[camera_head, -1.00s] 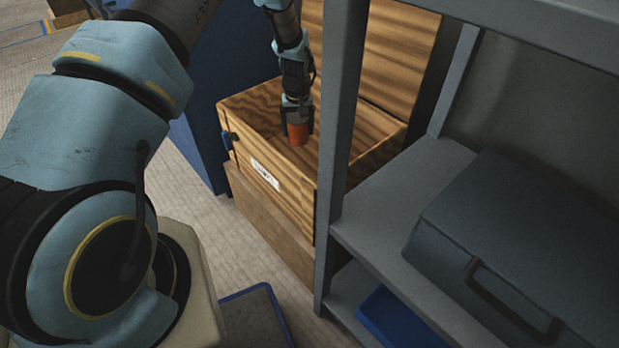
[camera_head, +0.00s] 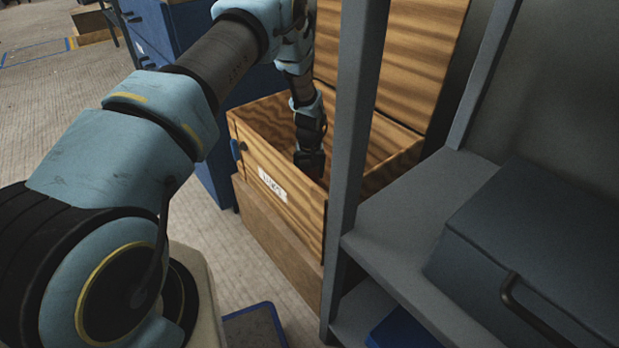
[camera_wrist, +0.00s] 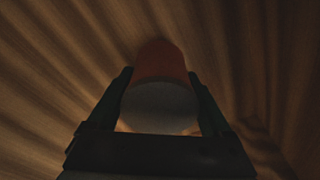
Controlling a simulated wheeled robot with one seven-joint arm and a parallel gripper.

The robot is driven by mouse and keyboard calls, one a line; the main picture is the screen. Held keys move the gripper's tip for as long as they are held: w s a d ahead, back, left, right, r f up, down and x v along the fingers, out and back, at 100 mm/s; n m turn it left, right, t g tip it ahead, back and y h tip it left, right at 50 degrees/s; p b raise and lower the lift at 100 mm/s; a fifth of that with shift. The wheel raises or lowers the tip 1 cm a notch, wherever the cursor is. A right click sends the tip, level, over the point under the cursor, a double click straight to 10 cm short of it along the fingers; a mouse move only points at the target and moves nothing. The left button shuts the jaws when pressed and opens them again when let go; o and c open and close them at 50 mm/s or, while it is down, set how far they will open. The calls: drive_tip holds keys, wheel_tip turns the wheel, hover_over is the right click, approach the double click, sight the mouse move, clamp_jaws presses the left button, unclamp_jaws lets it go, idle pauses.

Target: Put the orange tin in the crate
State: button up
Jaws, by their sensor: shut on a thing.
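The orange tin (camera_wrist: 163,62) is between the two fingers of my gripper (camera_wrist: 162,85) in the wrist view, with wood grain all around it. My gripper is shut on it. In the head view my gripper (camera_head: 310,165) reaches down inside the open wooden crate (camera_head: 283,208), behind its front wall. The tin is hidden there by the gripper and the wall. I cannot tell whether the tin touches the crate floor. The crate's lid (camera_head: 415,50) stands raised at the back, and a white label is on the front wall.
A grey shelf unit (camera_head: 350,150) stands close on the right, its post in front of part of the crate. A dark case (camera_head: 540,255) with a handle lies on its shelf. A blue cabinet (camera_head: 185,50) stands behind left. A blue-edged item (camera_head: 255,325) lies on the floor.

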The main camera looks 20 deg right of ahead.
drive_tip(key=shift+f, duration=0.9)
drive_tip(key=shift+f, duration=0.1)
drive_tip(key=shift+f, duration=0.15)
drive_tip(key=o, duration=1.6)
drive_tip(key=shift+c, duration=0.2)
drive_tip(key=r, duration=0.4)
drive_tip(key=s+r, duration=0.1)
drive_tip(key=r, duration=0.7)
drive_tip(key=shift+s+a+r+p, duration=0.2)
drive_tip(key=shift+p, duration=0.2)
drive_tip(key=shift+d, duration=0.1)
